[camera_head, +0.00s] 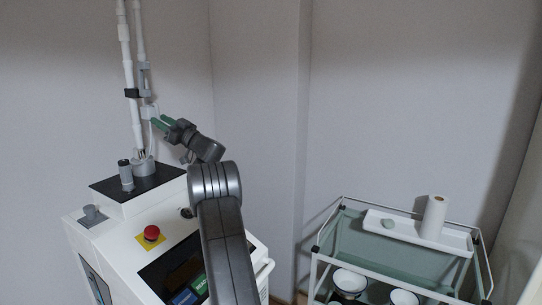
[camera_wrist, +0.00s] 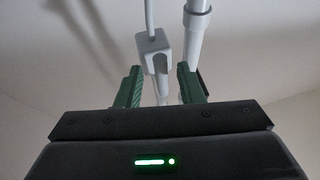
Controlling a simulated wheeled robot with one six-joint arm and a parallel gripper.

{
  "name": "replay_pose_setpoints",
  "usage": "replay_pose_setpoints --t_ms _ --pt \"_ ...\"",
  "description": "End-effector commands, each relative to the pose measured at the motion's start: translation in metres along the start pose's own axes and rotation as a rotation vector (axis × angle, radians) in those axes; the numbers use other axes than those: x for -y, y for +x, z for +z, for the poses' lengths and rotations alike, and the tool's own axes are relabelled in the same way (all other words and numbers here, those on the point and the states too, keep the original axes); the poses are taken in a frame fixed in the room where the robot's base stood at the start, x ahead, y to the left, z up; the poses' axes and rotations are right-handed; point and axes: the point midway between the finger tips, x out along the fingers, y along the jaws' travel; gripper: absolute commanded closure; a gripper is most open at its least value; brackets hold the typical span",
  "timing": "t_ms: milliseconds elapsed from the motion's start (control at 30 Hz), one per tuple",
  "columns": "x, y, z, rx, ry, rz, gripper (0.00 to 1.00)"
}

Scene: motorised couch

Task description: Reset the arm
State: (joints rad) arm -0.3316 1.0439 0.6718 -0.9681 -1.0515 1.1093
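My gripper (camera_head: 160,122) is raised in front of the upright white pole (camera_head: 134,82) on the machine, in the head view. In the wrist view its two green fingers (camera_wrist: 157,88) stand apart. A grey-white block (camera_wrist: 153,45) on a thin rod shows just beyond the gap between them, with the thicker pole (camera_wrist: 194,45) behind and to the right. I see no finger touching the block. My arm reaches up from the bottom of the head view, bent at the elbow.
The white machine (camera_head: 88,232) stands at the left, with a red button (camera_head: 151,232) on a yellow plate and a dark screen. A glass-shelved trolley (camera_head: 350,238) at the right carries a white tray (camera_head: 400,233), a roll (camera_head: 434,210) and bowls below. Wall space between is clear.

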Motion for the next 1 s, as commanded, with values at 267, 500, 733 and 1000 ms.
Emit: replay_pose_setpoints --t_ms 267,500,733,1000 --pt "0.000 0.013 -0.001 0.002 -0.001 0.001 0.66" --pt "0.000 0.012 -0.001 0.004 0.000 0.000 0.66" --pt "0.000 0.004 0.001 -0.001 0.000 0.000 0.66" --pt "-0.001 -0.038 0.002 -0.001 -0.001 0.002 0.66"
